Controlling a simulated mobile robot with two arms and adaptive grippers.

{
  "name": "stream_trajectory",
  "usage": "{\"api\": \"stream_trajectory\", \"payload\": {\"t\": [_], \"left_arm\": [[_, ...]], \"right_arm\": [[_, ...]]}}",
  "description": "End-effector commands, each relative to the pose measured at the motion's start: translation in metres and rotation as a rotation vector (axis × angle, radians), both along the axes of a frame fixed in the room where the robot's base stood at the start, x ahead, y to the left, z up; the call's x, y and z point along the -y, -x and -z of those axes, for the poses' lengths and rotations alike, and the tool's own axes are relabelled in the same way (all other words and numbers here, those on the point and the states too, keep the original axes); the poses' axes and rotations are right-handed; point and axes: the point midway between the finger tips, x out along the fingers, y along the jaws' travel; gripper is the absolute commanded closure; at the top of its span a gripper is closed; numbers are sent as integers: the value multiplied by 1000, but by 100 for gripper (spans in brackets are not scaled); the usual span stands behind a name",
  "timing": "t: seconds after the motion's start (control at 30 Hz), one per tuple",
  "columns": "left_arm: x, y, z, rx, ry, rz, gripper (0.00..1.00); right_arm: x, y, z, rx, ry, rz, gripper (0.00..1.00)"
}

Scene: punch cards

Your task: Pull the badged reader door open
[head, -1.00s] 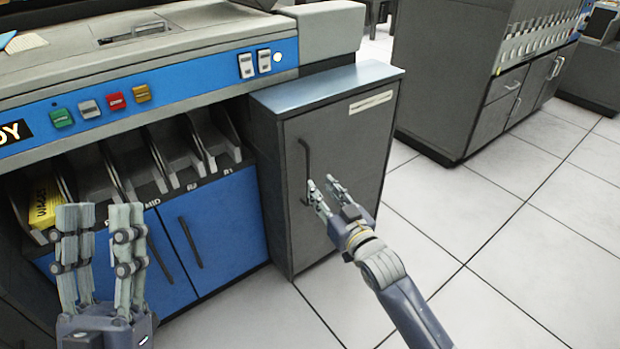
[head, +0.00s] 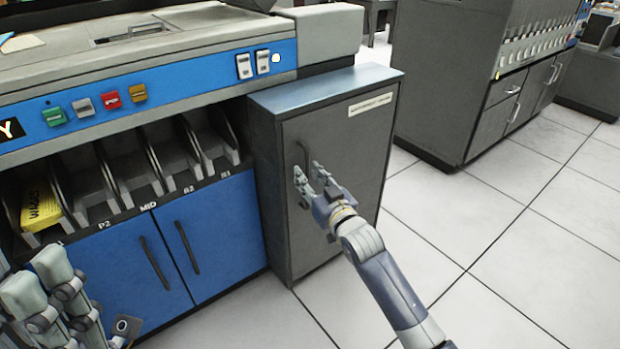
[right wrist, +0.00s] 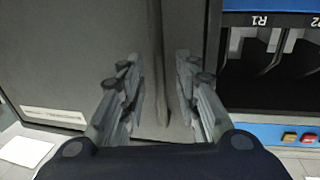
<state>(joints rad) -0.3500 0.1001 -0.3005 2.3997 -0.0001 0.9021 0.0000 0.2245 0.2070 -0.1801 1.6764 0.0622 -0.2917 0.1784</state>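The reader door (head: 350,135) is the grey front of a cabinet and looks closed. A white label badge (head: 371,104) sits at its upper right. Its dark vertical handle (head: 302,152) is near the left edge, its lower part hidden by my right gripper (head: 310,176). In the right wrist view the fingers of this gripper (right wrist: 158,85) are spread, with the handle (right wrist: 160,65) showing between them and a gap on both sides. My left gripper (head: 50,290) is at the lower left, fingers apart and empty, away from the door.
Left of the cabinet stand blue doors (head: 215,235) below card slots, one holding a yellow card stack (head: 40,207). A button panel (head: 110,100) runs above. Another grey machine (head: 440,80) stands at the right. White tiled floor (head: 480,225) lies clear between.

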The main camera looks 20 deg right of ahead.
Motion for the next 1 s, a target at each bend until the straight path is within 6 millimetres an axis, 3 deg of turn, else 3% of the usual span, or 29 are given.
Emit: {"api": "stream_trajectory", "payload": {"t": [0.07, 0.17, 0.2, 0.67, 1.0], "left_arm": [[0, 0, 0, -1, 0, 0, 60], [0, 0, 0, -1, 0, 0, 60], [0, 0, 0, -1, 0, 0, 60], [1, -2, -4, -9, -3, -1, 60], [15, -69, 14, -347, -111, -20, 60]], "right_arm": [[0, 0, 0, 0, 0, 0, 75], [0, 0, 0, 0, 0, 0, 97], [0, 0, 0, 0, 0, 0, 100], [6, 9, 0, 0, 4, -24, 100], [29, 44, -1, -5, 11, -143, 100]]}}
